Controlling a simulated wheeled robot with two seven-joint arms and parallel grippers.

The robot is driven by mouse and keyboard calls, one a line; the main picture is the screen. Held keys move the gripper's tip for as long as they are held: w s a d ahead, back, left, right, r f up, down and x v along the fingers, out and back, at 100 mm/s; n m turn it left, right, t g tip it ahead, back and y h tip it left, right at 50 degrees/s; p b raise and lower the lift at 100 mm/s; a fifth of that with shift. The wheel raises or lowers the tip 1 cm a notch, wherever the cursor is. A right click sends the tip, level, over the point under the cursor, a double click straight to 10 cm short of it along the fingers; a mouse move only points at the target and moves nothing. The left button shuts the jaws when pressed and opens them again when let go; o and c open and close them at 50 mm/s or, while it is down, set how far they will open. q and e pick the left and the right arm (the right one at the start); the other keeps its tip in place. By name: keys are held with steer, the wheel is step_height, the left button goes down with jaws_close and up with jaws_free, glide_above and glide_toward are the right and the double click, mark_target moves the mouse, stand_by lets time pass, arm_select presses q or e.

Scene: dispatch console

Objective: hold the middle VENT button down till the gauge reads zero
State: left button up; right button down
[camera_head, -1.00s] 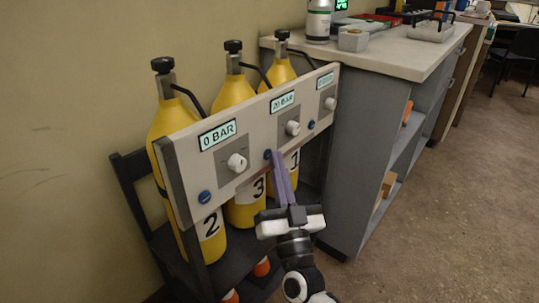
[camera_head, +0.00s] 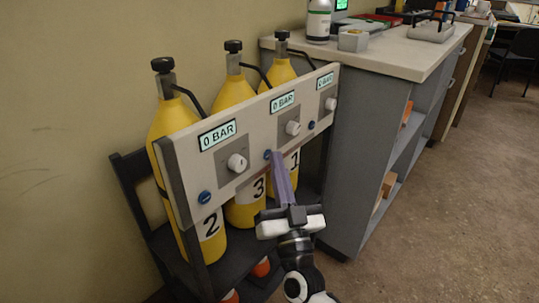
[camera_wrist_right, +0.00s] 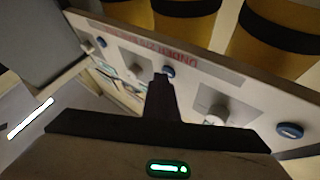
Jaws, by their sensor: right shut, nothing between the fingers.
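The pale panel (camera_head: 240,140) has three gauges, three white knobs and three blue buttons. The middle gauge (camera_head: 283,103) reads 0 BAR. The middle blue button (camera_head: 267,155) is left of and below the middle knob (camera_head: 292,128); it also shows in the wrist view (camera_wrist_right: 168,71). My right gripper (camera_head: 277,153) is shut and empty, its fingertips at the middle button's right edge in the head view. Whether they touch or press it I cannot tell. The button's label is not readable. My left gripper is out of view.
The left gauge (camera_head: 217,134) reads 0 BAR, and the right gauge (camera_head: 325,80) also seems to read 0. The left button (camera_head: 204,197) and right button (camera_head: 311,125) are clear. Yellow cylinders (camera_head: 233,92) stand behind the panel. A grey cabinet (camera_head: 365,130) stands close on the right.

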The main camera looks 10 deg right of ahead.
steer(key=shift+s, duration=0.1)
steer(key=shift+s+d+p, duration=0.45)
steer(key=shift+s, duration=0.1)
steer(key=s+d+p, duration=0.1)
steer(key=s, duration=0.1)
steer(key=s+d+p, duration=0.1)
steer(key=s+d, duration=0.1)
stand_by(0.4)
